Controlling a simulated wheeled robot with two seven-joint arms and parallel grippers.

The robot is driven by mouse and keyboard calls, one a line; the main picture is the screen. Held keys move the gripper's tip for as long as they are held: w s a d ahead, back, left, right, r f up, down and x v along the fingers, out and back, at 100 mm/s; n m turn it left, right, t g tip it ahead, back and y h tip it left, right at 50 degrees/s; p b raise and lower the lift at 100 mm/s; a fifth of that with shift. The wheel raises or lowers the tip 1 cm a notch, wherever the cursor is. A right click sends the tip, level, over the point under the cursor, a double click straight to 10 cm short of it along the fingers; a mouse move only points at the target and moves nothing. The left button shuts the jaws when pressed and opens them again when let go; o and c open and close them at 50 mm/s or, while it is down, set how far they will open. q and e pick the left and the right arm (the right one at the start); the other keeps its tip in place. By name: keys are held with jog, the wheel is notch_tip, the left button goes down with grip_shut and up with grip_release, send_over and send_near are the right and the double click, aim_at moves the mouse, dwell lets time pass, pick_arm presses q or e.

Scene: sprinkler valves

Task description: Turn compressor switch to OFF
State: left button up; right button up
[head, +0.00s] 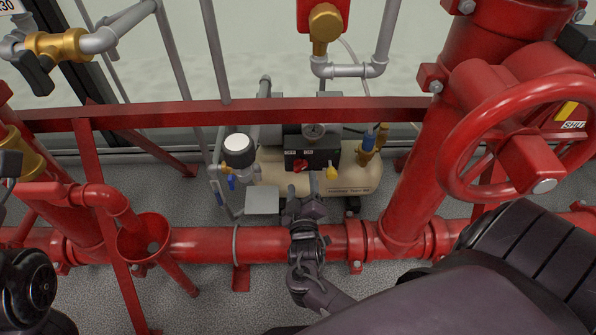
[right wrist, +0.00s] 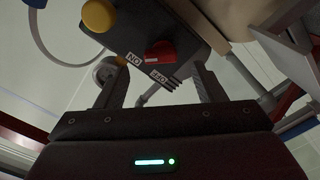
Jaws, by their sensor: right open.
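The compressor has a tan tank (head: 355,179) and a black box with a round gauge. Its red switch (head: 299,165) is on the front of the box, below two small labels. In the right wrist view the red switch (right wrist: 160,53) shows near the ON label (right wrist: 135,59) and OFF label (right wrist: 158,76); its exact setting is hard to tell. My right gripper (head: 302,183) is open and empty, just in front of and below the switch. In the wrist view its fingers stand apart on either side of the labels. My left gripper is not in view.
A yellow knob (head: 332,173) sits right of the switch. A horizontal red rail (head: 160,116) crosses above the compressor, and a thick red pipe (head: 200,243) runs below it. A large red handwheel (head: 462,150) is at right, a red funnel (head: 143,239) at left.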

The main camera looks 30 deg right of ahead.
aim_at(301, 170)
jog(key=b+x, duration=0.1)
jog(key=x, duration=0.4)
jog(key=shift+b, duration=0.35)
jog(key=c, duration=1)
